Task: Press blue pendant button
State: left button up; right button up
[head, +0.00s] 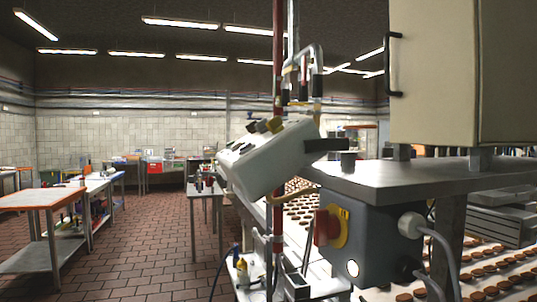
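A white control box (268,158), which looks like the pendant, hangs tilted in the middle of the head view beside a red vertical pipe. I see it from the side. Its button face is turned up and to the left, with dark openings and yellow and black knobs (266,126) along the upper edge. I cannot make out a blue button on it; that face is seen too obliquely. Neither of my grippers shows in this view.
A dark grey switch box (376,240) with a red and yellow rotary switch sits under a metal shelf (420,178) at the right. A beige cabinet (432,75) is above. Conveyors with biscuits run behind. Tiled floor (135,255) is open at the left, between work tables.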

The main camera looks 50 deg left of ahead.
aim_at(244, 147)
jog(key=j+z, duration=0.65)
jog(key=k+j+z, duration=0.1)
jog(key=j, duration=0.25)
jog(key=j+z, duration=0.1)
jog(key=j, duration=0.2)
jog(key=k+j+z, duration=0.1)
jog(key=j, duration=0.2)
jog(key=k+j, duration=0.15)
jog(key=j, duration=0.25)
jog(key=k+j, duration=0.1)
jog(key=j, duration=0.3)
jog(key=k+j, duration=0.15)
jog(key=j, duration=0.25)
jog(key=k+j+z, duration=0.1)
jog(key=j, duration=0.3)
jog(key=k+j, duration=0.15)
jog(key=j, duration=0.25)
jog(key=k+j, duration=0.15)
jog(key=j, duration=0.2)
jog(key=k+j, duration=0.1)
jog(key=j, duration=0.3)
jog(key=k+j, duration=0.15)
jog(key=j, duration=0.25)
jog(key=z, duration=0.05)
